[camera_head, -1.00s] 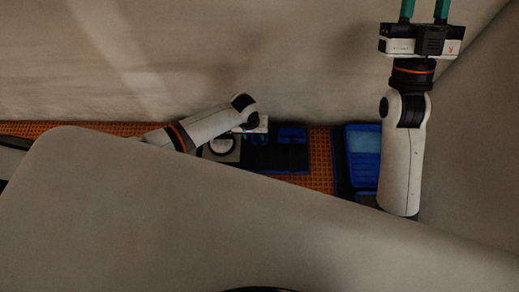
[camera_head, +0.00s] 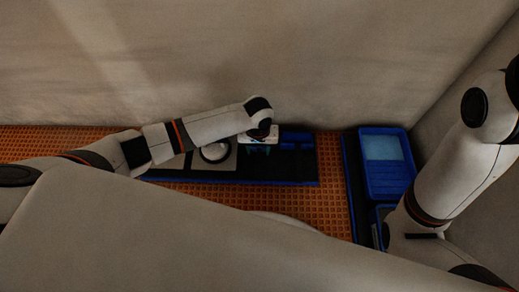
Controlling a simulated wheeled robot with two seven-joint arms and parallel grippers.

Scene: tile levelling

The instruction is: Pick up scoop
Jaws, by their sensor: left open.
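My left gripper (camera_head: 259,150) is over the blue-edged black tray (camera_head: 285,171), just right of a round pale dish-like thing (camera_head: 215,152) on a grey square. Its teal fingers point down and are apart, with nothing clearly seen between them. I cannot make out the scoop for sure. The area under my left gripper is small and dark, and part of it is hidden by the wrist. My right arm stands at the right side, and its gripper is out of the frame.
An orange grid-textured surface (camera_head: 331,205) lies around the tray. A blue bin with a light-blue pad (camera_head: 382,147) stands to the right, next to my right arm. A beige wall (camera_head: 200,60) rises behind. My own pale body hides the front.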

